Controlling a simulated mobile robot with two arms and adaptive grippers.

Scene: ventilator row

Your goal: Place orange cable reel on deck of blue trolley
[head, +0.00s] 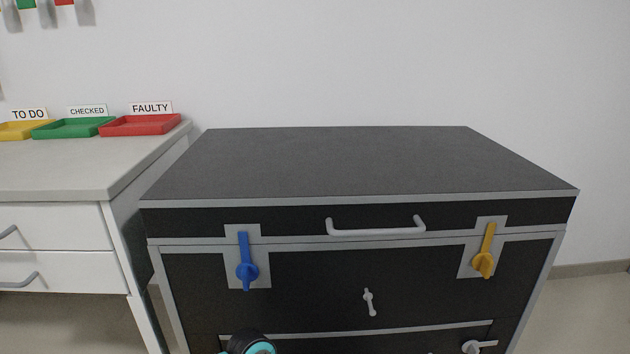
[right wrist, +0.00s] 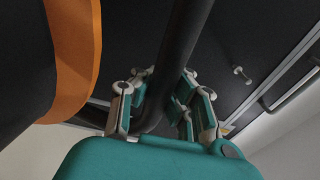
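The orange cable reel shows in part in the right wrist view, with its curved orange flange (right wrist: 78,50) at the left edge beside a dark drum. A dark bent tube (right wrist: 182,45), which looks like the reel's frame or handle, runs down between the fingers of my right gripper (right wrist: 160,100). The teal-padded fingers lie on both sides of this tube and look closed on it. Most of the reel is out of frame. The blue trolley is in neither view. My left gripper is not seen; only a rounded black and teal piece of my arm shows at the head view's bottom edge.
A large black case (head: 340,165) with grey edges, a blue lever (head: 246,268) and a yellow lever (head: 484,263) fills the middle; its top is bare. A white bench (head: 70,170) on the left carries yellow, green and red trays (head: 140,124). Floor shows at right.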

